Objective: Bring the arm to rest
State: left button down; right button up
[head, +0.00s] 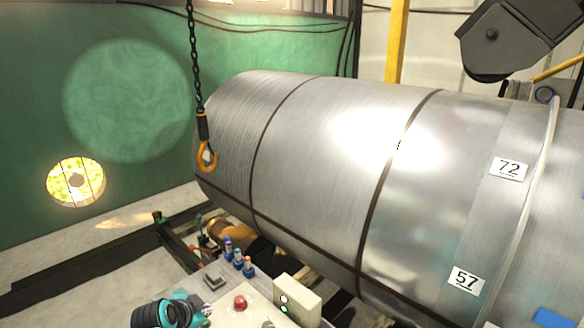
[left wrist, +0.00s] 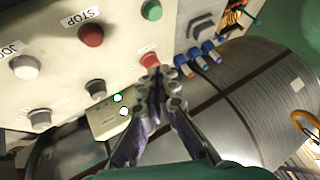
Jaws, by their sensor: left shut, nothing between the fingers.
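My left gripper (left wrist: 160,78) is shut and empty in the left wrist view, its fingertips in front of the control panel (left wrist: 60,75) close to a red button (left wrist: 149,60). I cannot tell whether they touch. In the head view the teal and black end of my left arm (head: 165,312) shows at the bottom edge, and its fingers are hard to make out. The panel has a red button under a STOP label (left wrist: 91,35) and a pale button under a JOG label (left wrist: 24,67). My right gripper is not in view.
A large metal cylinder (head: 320,160) with dark bands fills the middle and right. An orange hook (head: 207,156) hangs on a chain at its left end. A pale box with two lit lamps (head: 298,299) stands by the panel. A green wall (head: 90,100) is behind.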

pick_arm(q)
jog(key=s+d+n, duration=0.3)
jog(key=s+n, duration=0.1)
jog(key=s, duration=0.5)
jog(key=s+d+n+g+b, duration=0.1)
jog(key=s+d+n, duration=0.3)
jog(key=s, duration=0.6)
jog(key=shift+s+d+r+g+y, duration=0.2)
jog(key=shift+g+y, duration=0.1)
jog(key=shift+y, duration=0.1)
